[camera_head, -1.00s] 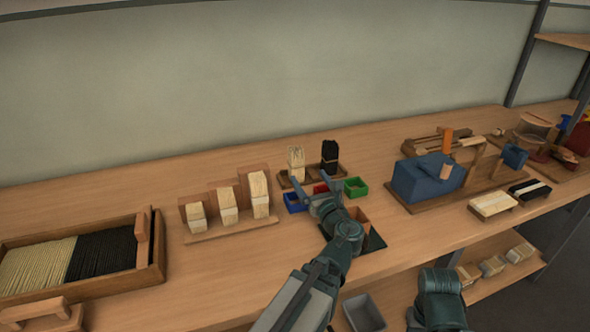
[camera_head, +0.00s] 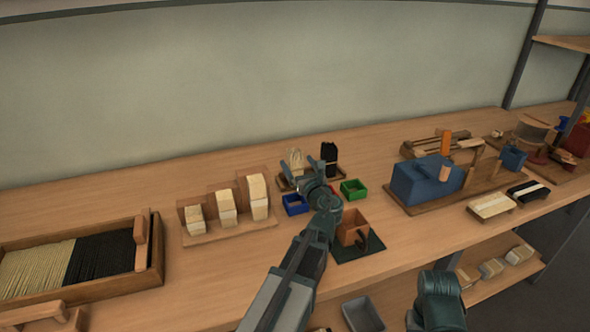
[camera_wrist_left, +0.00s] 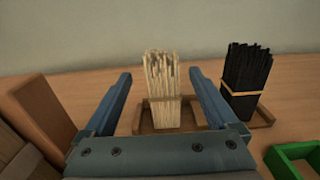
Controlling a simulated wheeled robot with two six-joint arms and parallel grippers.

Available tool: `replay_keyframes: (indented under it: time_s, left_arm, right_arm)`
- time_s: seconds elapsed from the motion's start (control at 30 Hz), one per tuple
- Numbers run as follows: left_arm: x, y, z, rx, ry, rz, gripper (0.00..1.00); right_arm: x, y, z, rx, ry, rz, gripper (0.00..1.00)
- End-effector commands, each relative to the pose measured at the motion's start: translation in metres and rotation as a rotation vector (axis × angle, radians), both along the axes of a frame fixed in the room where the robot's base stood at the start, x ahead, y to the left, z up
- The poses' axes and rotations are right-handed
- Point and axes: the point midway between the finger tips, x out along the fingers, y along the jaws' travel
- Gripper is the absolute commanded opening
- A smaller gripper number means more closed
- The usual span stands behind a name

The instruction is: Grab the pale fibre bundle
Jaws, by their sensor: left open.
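The pale fibre bundle (camera_wrist_left: 162,85) stands upright in a small wooden holder in the left wrist view, tied with a band. My left gripper (camera_wrist_left: 160,95) is open, with one finger on either side of the bundle in that view; I cannot tell whether the bundle is between the tips in depth. In the head view the bundle (camera_head: 296,158) shows just behind my left gripper (camera_head: 302,174), partly hidden by it. My right gripper is not in view.
A blue bin (camera_head: 295,205) and a green bin (camera_head: 354,189) sit close to the gripper. A stepped rack of pale blocks (camera_head: 228,208) stands to the left. A brown box (camera_head: 352,230) stands on a dark mat in front.

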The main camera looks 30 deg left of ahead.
Motion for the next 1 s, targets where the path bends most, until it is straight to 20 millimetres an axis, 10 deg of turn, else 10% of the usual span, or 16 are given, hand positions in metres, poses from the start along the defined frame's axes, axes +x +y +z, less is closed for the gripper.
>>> replay_keyframes:
  time_s: [0.5, 1.0]
  left_arm:
    - [0.028, 0.028, -0.001, 0.0, 0.0, 0.001, 0.91]
    - [0.028, 0.027, -0.001, 0.0, 0.0, 0.001, 0.01]
  right_arm:
    - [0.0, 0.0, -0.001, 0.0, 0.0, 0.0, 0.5]
    - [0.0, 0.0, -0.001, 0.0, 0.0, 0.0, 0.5]
